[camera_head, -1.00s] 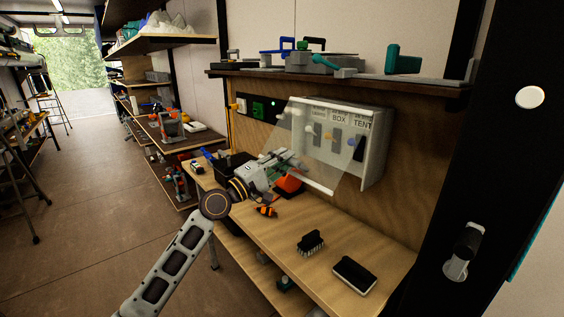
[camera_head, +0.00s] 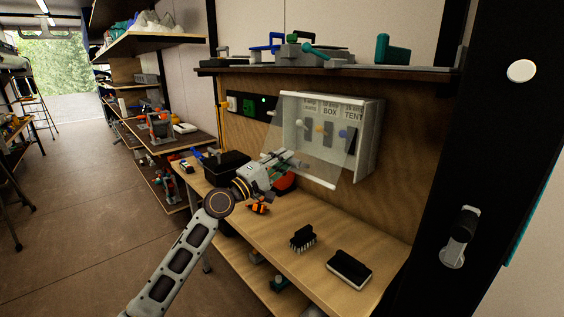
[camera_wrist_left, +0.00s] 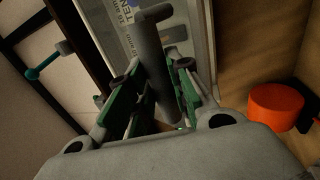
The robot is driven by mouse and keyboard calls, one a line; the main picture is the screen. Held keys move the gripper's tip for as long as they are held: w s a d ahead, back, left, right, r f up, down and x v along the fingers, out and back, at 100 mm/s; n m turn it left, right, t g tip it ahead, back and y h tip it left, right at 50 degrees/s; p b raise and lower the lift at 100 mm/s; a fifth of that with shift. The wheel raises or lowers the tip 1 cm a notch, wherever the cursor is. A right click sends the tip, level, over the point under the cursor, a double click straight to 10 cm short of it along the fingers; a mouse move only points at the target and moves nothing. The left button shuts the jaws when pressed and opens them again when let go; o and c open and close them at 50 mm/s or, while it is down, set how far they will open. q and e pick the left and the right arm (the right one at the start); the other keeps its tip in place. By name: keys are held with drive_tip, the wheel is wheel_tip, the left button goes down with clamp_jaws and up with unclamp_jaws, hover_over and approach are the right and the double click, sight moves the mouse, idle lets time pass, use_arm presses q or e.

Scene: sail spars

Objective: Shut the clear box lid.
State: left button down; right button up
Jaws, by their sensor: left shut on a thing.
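The switch box (camera_head: 373,140) is fixed on the wooden back panel, with labels and several switches inside. Its clear lid (camera_head: 318,172) stands partly open, tilted out from the box front, with its lower edge free. My left gripper (camera_head: 297,162) is at the lid's lower left part. In the left wrist view, my left gripper's green fingers (camera_wrist_left: 155,85) are shut around a grey bar-shaped handle (camera_wrist_left: 150,50). The box label shows behind it. The fingers hide part of the handle. My right gripper is not in view.
Below the box, the bench holds a black bin (camera_head: 226,166), a red-orange object (camera_head: 285,182), a small orange item (camera_head: 258,208), a brush (camera_head: 302,238) and a black-topped block (camera_head: 349,268). A shelf (camera_head: 330,72) runs above the box. The bench's middle is mostly clear.

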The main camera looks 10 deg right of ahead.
use_arm(q)
drive_tip(key=shift+f, duration=0.15)
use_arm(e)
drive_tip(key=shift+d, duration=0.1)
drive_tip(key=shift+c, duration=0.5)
use_arm(q)
drive_tip(key=shift+w+f, duration=0.1)
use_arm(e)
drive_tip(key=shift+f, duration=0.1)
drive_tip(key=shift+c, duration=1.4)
use_arm(q)
drive_tip(key=shift+w+d+f+b, duration=0.25)
drive_tip(key=shift+d+f+b, duration=0.1)
drive_tip(key=shift+b, duration=0.2)
drive_tip(key=c, duration=1.2)
unclamp_jaws()
drive_tip(key=shift+r, duration=0.15)
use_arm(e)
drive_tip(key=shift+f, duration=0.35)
use_arm(q)
drive_tip(key=shift+s+a, duration=0.1)
drive_tip(key=v, duration=0.7)
drive_tip(key=shift+s+a, duration=0.25)
drive_tip(key=shift+a, duration=0.05)
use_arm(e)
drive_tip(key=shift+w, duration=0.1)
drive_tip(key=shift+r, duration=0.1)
